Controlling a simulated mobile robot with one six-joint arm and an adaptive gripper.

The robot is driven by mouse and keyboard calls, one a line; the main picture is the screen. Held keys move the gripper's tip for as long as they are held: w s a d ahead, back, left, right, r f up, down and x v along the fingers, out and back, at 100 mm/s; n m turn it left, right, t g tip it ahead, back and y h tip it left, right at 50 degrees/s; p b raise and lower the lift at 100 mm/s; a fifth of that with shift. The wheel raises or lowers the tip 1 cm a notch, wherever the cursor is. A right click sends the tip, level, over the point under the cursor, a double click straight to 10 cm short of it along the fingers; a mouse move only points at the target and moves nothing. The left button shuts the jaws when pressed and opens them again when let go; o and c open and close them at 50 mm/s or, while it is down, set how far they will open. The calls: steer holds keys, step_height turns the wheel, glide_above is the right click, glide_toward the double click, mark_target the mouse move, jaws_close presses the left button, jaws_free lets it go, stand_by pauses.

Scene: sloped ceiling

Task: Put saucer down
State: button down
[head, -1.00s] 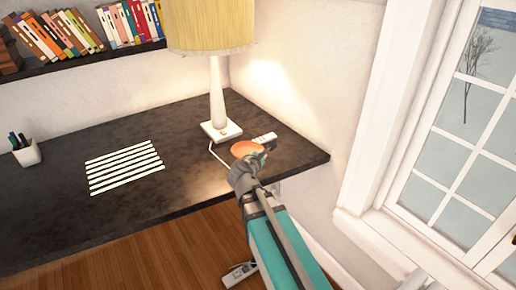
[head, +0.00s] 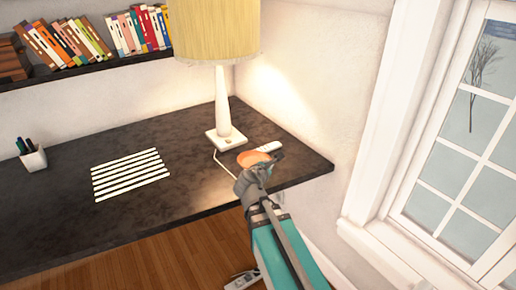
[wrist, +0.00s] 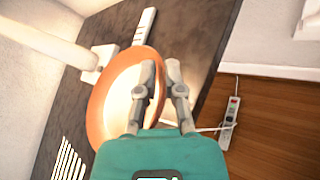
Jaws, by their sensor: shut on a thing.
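The saucer (head: 253,158) is a small orange-brown round dish with a paler middle. In the wrist view the saucer (wrist: 97,112) fills the area left of my fingers, its rim between or against them. My gripper (wrist: 160,68) is shut on the saucer's right edge. In the head view my gripper (head: 262,172) is at the right end of the dark desk (head: 190,190), over or near its surface. I cannot tell whether the saucer touches the desk. My gripper hides part of the saucer.
A lamp (head: 224,120) with a yellow shade stands just behind the saucer. A white remote-like object (head: 268,147) lies by the wall. A striped white sheet (head: 130,174) and a pen cup (head: 34,158) are further left. A power strip (wrist: 229,122) is on the floor.

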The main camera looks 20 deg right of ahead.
step_height(320, 180, up, 9)
steer(key=p, duration=0.8)
steer(key=shift+s+p, duration=0.2)
steer(key=shift+p, duration=0.15)
steer(key=shift+f, duration=0.25)
